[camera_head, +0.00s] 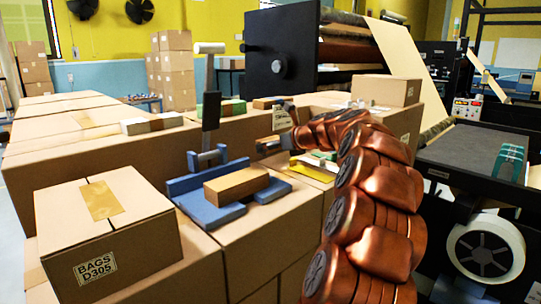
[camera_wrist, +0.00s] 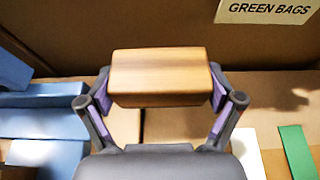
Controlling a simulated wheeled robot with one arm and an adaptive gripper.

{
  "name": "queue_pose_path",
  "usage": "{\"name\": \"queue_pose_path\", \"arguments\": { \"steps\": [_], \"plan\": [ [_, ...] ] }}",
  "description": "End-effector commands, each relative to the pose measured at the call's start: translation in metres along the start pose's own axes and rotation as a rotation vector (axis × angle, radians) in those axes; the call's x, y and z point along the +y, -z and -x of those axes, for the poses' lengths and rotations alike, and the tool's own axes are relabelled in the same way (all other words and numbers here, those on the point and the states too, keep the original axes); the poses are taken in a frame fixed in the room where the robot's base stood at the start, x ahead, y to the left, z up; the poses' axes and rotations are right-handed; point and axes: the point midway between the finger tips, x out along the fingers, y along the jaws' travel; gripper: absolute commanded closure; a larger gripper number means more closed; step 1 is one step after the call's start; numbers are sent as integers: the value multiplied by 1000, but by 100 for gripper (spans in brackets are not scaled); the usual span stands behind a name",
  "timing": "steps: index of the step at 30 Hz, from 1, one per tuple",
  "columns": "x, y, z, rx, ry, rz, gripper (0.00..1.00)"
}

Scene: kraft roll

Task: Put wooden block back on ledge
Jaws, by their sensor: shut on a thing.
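My gripper (camera_wrist: 160,88) is shut on a small wooden block (camera_wrist: 160,75), with one finger at each end of it. In the head view my gripper (camera_head: 268,146) is small and partly hidden by my arm, just right of the blue fixture (camera_head: 185,187). The held block is hard to make out there. Another, longer wooden block (camera_head: 236,185) lies on the fixture's blue base. I cannot tell which surface is the ledge; a raised carton row (camera_head: 90,140) stands behind the fixture.
A carton labelled BAGS D305 (camera_head: 105,235) stands at front left. A GREEN BAGS label (camera_wrist: 267,10) is on the carton face before my gripper. A green strip (camera_wrist: 298,150) lies at right. A smaller carton (camera_head: 386,90) and the roll machine (camera_head: 290,60) are behind.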

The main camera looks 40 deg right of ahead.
Motion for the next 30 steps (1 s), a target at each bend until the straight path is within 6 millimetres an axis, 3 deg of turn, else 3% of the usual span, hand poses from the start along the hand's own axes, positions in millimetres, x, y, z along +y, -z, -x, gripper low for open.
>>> {"name": "queue_pose_path", "arguments": {
  "steps": [3, 14, 28, 29, 30],
  "plan": [
    [-1, -2, -8, 1, -2, 0, 47],
    [0, 30, -20, 2, -4, -2, 47],
    [-1, 34, -21, 0, -1, -2, 47],
    [-1, 34, -21, 0, -1, -1, 6],
    [-1, 34, -21, 0, -1, -1, 2]
  ]
}}
